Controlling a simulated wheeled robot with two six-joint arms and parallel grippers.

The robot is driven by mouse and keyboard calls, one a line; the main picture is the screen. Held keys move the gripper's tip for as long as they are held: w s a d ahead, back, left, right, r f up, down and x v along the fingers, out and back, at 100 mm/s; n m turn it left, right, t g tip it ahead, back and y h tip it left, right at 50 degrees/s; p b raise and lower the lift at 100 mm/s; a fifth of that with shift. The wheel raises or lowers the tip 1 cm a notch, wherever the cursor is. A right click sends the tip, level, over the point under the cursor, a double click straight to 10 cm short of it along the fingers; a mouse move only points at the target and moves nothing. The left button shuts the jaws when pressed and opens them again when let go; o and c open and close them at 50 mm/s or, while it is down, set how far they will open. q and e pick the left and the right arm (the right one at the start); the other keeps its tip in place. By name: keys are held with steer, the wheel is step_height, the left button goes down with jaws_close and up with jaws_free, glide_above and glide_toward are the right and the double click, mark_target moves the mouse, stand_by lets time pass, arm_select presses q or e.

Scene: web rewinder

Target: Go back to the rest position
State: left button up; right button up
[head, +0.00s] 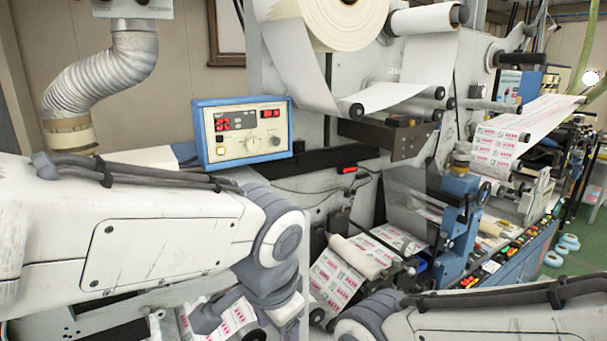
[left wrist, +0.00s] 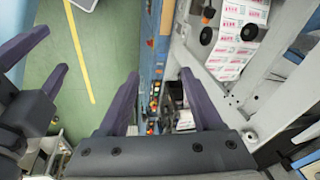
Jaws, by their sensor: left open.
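My left arm crosses the left of the head view, its wrist bent down at the lower middle. My left gripper (left wrist: 160,85) shows in the left wrist view with its two dark purple fingers spread apart and nothing between them. Beyond the fingers are the machine's side and green floor. My right arm enters the head view at the lower right, its gripper outside that picture. In the left wrist view, my right gripper (left wrist: 54,50) is at the left edge, partly cut off, with its two fingers apart and no object visible between them.
The rewinder has a large white roll (head: 336,12), printed web (head: 520,128) and a lower printed roll (head: 356,258). A blue control box (head: 242,131) with red digits stands behind my left arm. Green floor (left wrist: 95,45) with a yellow line lies beside the machine.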

arm_select(q)
steer(key=s+f+n+g+h, duration=0.1)
steer(key=s+f+n+g, duration=0.15)
steer(key=s+f, duration=0.85)
step_height(320, 180, down, 15)
steer(key=s+b, duration=0.1)
steer(key=b, duration=1.6)
steer(key=shift+a+b, duration=0.3)
steer(key=shift+a, duration=0.1)
steer(key=shift+s+r+m+g, duration=0.1)
steer(key=shift+r+m+g, duration=0.05)
steer(key=shift+m+g, duration=0.1)
